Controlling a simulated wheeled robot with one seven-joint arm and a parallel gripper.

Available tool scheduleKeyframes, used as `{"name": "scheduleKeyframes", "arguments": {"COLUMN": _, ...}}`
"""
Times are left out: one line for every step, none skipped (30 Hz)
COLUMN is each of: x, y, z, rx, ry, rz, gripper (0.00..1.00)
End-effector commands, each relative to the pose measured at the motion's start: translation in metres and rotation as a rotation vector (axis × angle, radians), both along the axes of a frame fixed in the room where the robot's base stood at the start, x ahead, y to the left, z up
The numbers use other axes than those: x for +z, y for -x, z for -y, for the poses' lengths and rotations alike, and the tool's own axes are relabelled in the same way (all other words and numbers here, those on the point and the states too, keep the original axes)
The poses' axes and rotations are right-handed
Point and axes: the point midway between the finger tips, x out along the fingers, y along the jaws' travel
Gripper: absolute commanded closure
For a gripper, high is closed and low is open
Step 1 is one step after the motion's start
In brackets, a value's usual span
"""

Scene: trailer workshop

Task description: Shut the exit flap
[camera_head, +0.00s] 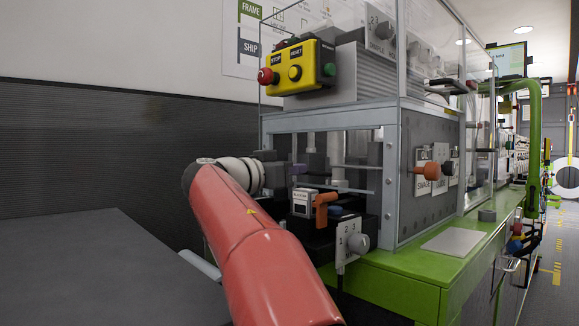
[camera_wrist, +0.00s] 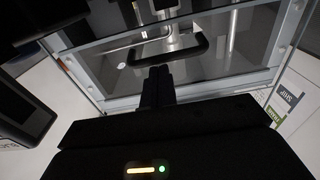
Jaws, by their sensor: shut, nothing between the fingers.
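In the wrist view, a clear panel in a pale metal frame, seemingly the exit flap (camera_wrist: 235,52), spans the upper part. A black bar handle (camera_wrist: 198,52) crosses it. My gripper (camera_wrist: 158,72) is shut and empty, its dark fingertips close to the handle's lower edge in the picture. I cannot tell whether they touch it. How far the flap stands open is unclear. In the head view, my red arm reaches to the left end of the machine (camera_head: 391,180); my fingers and the flap are hidden there.
A yellow button box (camera_head: 310,70) hangs on the machine's upper left. An orange handle (camera_head: 324,207) and a numbered selector knob (camera_head: 358,242) sit right of my arm. The green bench (camera_head: 400,285) runs along the front. A grey surface (camera_head: 90,270) lies at left.

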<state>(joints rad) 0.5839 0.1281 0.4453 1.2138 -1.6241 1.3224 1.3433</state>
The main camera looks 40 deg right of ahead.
Motion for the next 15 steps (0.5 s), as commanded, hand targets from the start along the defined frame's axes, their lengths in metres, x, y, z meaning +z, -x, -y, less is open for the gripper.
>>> {"name": "scheduleKeyframes", "arguments": {"x": 0.0, "y": 0.0, "z": 0.0, "rx": 0.0, "ry": 0.0, "rz": 0.0, "gripper": 1.0}}
{"name": "scheduleKeyframes", "arguments": {"x": 0.0, "y": 0.0, "z": 0.0, "rx": 0.0, "ry": 0.0, "rz": 0.0, "gripper": 1.0}}
{"name": "scheduleKeyframes", "arguments": {"x": 0.0, "y": 0.0, "z": 0.0, "rx": 0.0, "ry": 0.0, "rz": 0.0, "gripper": 1.0}}
{"name": "scheduleKeyframes", "arguments": {"x": 0.0, "y": 0.0, "z": 0.0, "rx": 0.0, "ry": 0.0, "rz": 0.0, "gripper": 1.0}}
{"name": "scheduleKeyframes", "arguments": {"x": 0.0, "y": 0.0, "z": 0.0, "rx": 0.0, "ry": 0.0, "rz": 0.0, "gripper": 1.0}}
{"name": "scheduleKeyframes", "arguments": {"x": 0.0, "y": 0.0, "z": 0.0, "rx": 0.0, "ry": 0.001, "rz": 0.0, "gripper": 1.0}}
{"name": "scheduleKeyframes", "arguments": {"x": -0.001, "y": 0.0, "z": 0.0, "rx": 0.0, "ry": 0.002, "rz": 0.0, "gripper": 1.0}}
{"name": "scheduleKeyframes", "arguments": {"x": -0.001, "y": 0.0, "z": 0.0, "rx": 0.0, "ry": 0.004, "rz": 0.001, "gripper": 1.0}}
{"name": "scheduleKeyframes", "arguments": {"x": -0.003, "y": 0.0, "z": 0.001, "rx": 0.0, "ry": 0.009, "rz": 0.002, "gripper": 1.0}}
{"name": "scheduleKeyframes", "arguments": {"x": -0.004, "y": 0.0, "z": 0.001, "rx": 0.001, "ry": 0.014, "rz": 0.002, "gripper": 1.0}}
{"name": "scheduleKeyframes", "arguments": {"x": -0.006, "y": 0.0, "z": 0.002, "rx": 0.001, "ry": 0.02, "rz": 0.003, "gripper": 1.0}}
{"name": "scheduleKeyframes", "arguments": {"x": -0.008, "y": 0.0, "z": 0.003, "rx": 0.0, "ry": 0.03, "rz": 0.005, "gripper": 1.0}}
{"name": "scheduleKeyframes", "arguments": {"x": -0.009, "y": 0.0, "z": 0.003, "rx": 0.001, "ry": 0.038, "rz": 0.005, "gripper": 1.0}}
{"name": "scheduleKeyframes", "arguments": {"x": -0.01, "y": -0.001, "z": 0.004, "rx": 0.001, "ry": 0.047, "rz": 0.006, "gripper": 1.0}}
{"name": "scheduleKeyframes", "arguments": {"x": -0.011, "y": -0.001, "z": 0.005, "rx": 0.0, "ry": 0.059, "rz": 0.006, "gripper": 1.0}}
